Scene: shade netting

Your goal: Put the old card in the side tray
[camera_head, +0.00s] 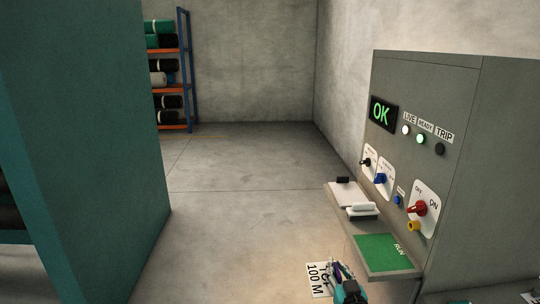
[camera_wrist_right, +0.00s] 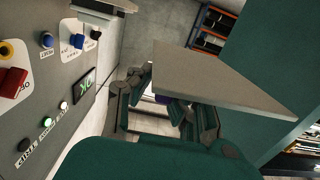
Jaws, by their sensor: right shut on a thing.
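My right gripper (camera_head: 342,272) is low in the head view, in front of the control cabinet, shut on a card. The card (camera_head: 317,280) is white with black print including "100 M"; the gripper partly covers it. In the right wrist view, the fingers (camera_wrist_right: 165,105) close on a flat grey-beige plate (camera_wrist_right: 222,80), which looks like the card's plain back. I cannot tell which part is the side tray. My left gripper is not in view.
The cabinet (camera_head: 450,130) has an "OK" display (camera_head: 382,113), lamps and knobs, including a red switch (camera_head: 420,208). A white block (camera_head: 362,209) and a black clip (camera_head: 343,180) are at the ledge's far part. A teal wall (camera_head: 90,150) stands left. The floor between is clear.

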